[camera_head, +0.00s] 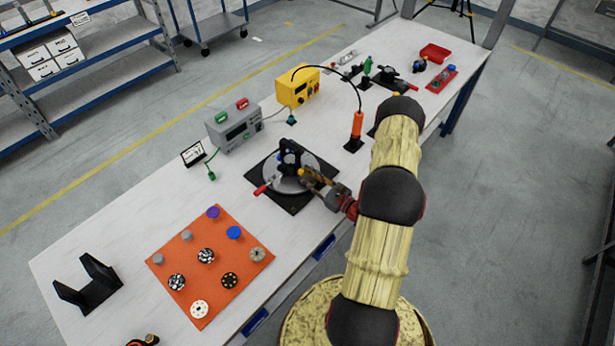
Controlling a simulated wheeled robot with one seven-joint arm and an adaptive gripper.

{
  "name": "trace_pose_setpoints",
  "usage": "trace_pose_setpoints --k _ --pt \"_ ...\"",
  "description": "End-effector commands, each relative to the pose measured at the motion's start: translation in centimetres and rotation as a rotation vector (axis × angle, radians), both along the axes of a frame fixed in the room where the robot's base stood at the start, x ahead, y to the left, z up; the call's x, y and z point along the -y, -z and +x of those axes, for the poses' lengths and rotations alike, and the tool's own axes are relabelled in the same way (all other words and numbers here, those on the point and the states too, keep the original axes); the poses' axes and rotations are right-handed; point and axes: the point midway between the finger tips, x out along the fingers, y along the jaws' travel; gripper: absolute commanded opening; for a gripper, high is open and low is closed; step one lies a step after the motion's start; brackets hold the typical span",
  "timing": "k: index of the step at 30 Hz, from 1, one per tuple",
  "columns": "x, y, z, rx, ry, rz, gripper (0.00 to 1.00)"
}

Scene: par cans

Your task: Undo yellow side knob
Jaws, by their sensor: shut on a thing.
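A black fixture (289,157) stands on a round silver plate (281,183), which rests on a dark square base (293,207) on the table. A red-handled piece (262,188) sticks out at its left. My gripper (305,175) reaches in from the right and is shut at the fixture's right side, low and close to the plate. The fingers look yellowish-brown there. The yellow side knob cannot be made out apart from them; it seems to be hidden between the fingertips.
Behind stand a grey power unit (234,126) and a yellow unit (298,88). An orange tool (356,128) stands upright behind my gripper. An orange mat (188,258) with several round parts lies in front, beside a black bracket (88,287). A red tray (435,53) is at the far end.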

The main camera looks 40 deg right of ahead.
Motion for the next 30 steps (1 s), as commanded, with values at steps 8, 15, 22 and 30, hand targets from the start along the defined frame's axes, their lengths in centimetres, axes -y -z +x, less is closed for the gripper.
trace_pose_setpoints --k 8,15,22,30 --pt "0.0 0.0 0.0 0.0 0.0 -0.002 0.0" --pt "0.06 0.13 0.01 0.013 0.0 -0.163 0.0" --pt "0.04 0.05 -0.01 0.02 0.0 -0.277 0.0" --pt "0.03 -0.01 0.0 0.021 0.0 -0.278 0.23"
